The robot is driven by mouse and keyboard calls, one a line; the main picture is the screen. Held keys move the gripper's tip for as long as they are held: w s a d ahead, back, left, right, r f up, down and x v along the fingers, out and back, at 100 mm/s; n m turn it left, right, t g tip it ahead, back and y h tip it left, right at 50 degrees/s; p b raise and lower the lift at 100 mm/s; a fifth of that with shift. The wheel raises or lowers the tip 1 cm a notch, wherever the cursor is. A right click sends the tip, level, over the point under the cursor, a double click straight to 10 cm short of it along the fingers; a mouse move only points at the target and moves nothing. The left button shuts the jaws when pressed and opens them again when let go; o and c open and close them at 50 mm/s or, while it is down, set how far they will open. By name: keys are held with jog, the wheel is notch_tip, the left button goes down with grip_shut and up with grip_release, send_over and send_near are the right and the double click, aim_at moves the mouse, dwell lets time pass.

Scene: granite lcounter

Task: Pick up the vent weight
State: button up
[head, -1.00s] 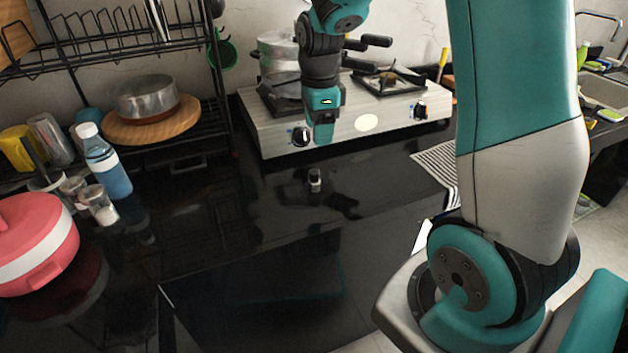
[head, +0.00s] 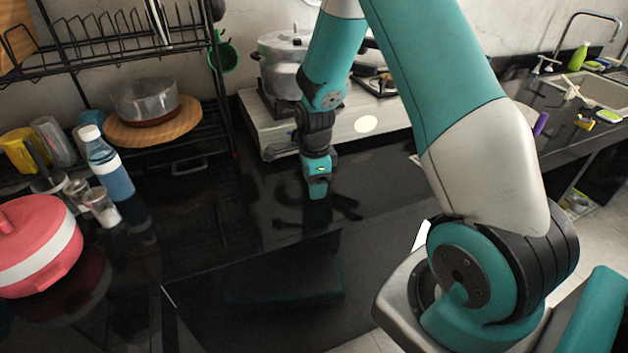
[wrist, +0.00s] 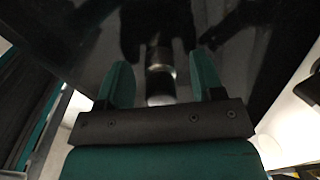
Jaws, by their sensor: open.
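The vent weight (wrist: 160,77) is a small metal cylinder with a dark part and a silver part. In the wrist view it stands between the two fingers of my gripper (wrist: 161,84), with a gap on each side. My gripper is open. In the head view my gripper (head: 317,190) is low over the black counter, in front of the stove, and hides the vent weight.
A pressure cooker (head: 285,65) stands on the stove (head: 345,130) just behind my gripper. A dish rack (head: 205,150), a blue bottle (head: 110,165), small glass jars (head: 102,205) and a red-and-white pot (head: 35,245) are at the left. The front of the black counter (head: 230,240) is clear.

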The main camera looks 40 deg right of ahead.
jog(key=shift+f, duration=0.1)
jog(key=shift+c, duration=0.4)
jog(key=c, duration=0.8)
jog(key=shift+c, duration=0.2)
